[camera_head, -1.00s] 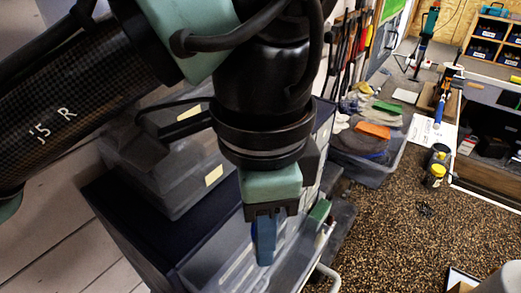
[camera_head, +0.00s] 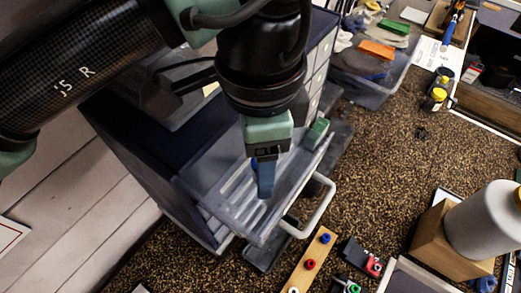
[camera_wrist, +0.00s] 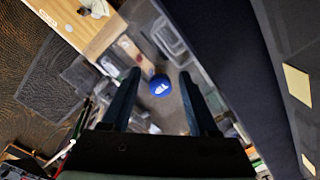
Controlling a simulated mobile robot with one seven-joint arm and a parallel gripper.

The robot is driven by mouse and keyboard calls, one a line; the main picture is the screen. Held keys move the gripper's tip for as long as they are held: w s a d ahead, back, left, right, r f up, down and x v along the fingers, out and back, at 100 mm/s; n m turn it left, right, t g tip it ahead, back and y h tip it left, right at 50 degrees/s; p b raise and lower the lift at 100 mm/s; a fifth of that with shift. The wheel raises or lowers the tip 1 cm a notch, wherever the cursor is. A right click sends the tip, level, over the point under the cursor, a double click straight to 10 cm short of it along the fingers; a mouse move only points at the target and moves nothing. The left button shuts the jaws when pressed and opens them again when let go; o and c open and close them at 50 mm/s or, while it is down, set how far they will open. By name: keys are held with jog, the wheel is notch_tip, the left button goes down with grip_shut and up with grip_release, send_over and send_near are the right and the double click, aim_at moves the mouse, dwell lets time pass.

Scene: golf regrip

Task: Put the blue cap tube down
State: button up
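In the wrist view, a round blue cap (camera_wrist: 160,86) with a white mark faces me between my two dark fingers (camera_wrist: 160,74). A narrow gap shows on each side of the cap; whether the fingers touch the tube's body is hidden. The tube's body cannot be made out. In the head view, my gripper (camera_head: 265,195) points down over the open, clear-walled drawer (camera_head: 236,226) of the dark cabinet. A small patch of brighter blue shows beside the fingers there, but I cannot tell what it is.
The drawer's white handle (camera_head: 322,207) sticks out to the right. A green block (camera_head: 317,132) is at the drawer's far end. A wooden strip with coloured knobs (camera_head: 310,265) lies in front.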

jog(key=shift+r, duration=0.1)
notch_tip(320, 180, up, 12)
jog(key=b, duration=0.1)
dwell(0.5)
